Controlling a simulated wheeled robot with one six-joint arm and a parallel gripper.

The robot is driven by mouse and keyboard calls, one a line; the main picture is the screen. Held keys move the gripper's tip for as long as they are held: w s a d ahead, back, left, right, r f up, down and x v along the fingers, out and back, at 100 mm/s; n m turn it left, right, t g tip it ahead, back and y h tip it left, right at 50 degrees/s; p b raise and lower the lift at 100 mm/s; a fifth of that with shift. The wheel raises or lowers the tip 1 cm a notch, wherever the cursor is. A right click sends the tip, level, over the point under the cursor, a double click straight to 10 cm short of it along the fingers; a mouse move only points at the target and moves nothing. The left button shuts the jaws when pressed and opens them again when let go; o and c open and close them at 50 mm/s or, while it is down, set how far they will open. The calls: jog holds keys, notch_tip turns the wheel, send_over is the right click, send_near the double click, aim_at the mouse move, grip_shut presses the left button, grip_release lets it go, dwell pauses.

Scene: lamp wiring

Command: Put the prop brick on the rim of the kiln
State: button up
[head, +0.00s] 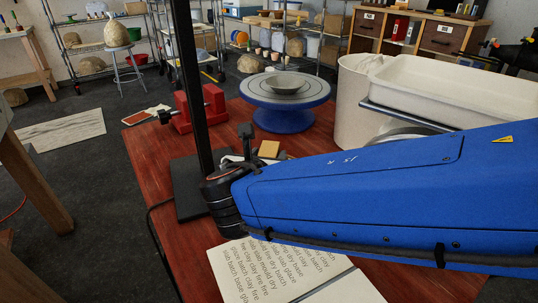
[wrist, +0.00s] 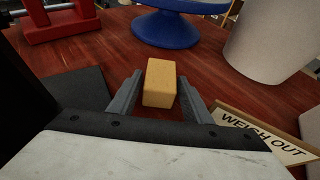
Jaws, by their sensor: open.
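The prop brick, a small tan-yellow block (wrist: 160,83), lies on the red wooden table (wrist: 95,58) in the wrist view. It also shows in the head view (head: 268,149), just beyond the end of my blue arm. My gripper (wrist: 160,90) is open, with one finger on each side of the brick's near part. I cannot tell whether either finger touches it. In the head view my gripper is mostly hidden by my arm. I see nothing that I can clearly name as the kiln or its rim.
A blue turntable (head: 284,118) with a grey bowl (head: 285,86) stands behind the brick. A red clamp-like device (head: 212,97) is left of it. A pale bin (head: 352,105) stands right. A "WEIGH OUT" sign (wrist: 262,135) lies near the right finger. An open book (head: 245,275) lies in front.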

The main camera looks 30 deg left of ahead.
aim_at(267, 154)
jog(key=shift+w+f, duration=0.1)
jog(key=shift+w, duration=0.1)
jog(key=shift+c, duration=0.4)
jog(key=c, duration=0.9)
jog(key=shift+a+r, duration=0.1)
jog(key=shift+r, duration=0.45)
jog(key=r, duration=0.1)
jog(key=s+r, duration=0.1)
jog(key=shift+s+r, duration=0.1)
jog(key=shift+r, duration=0.2)
jog(key=s+d, duration=0.2)
jog(key=s, duration=0.3)
jog(key=s+d, duration=0.1)
jog(key=s, duration=0.4)
jog(key=s+d, duration=0.2)
jog(key=s, duration=0.4)
jog(key=shift+d+f, duration=0.1)
jog(key=shift+d, duration=0.2)
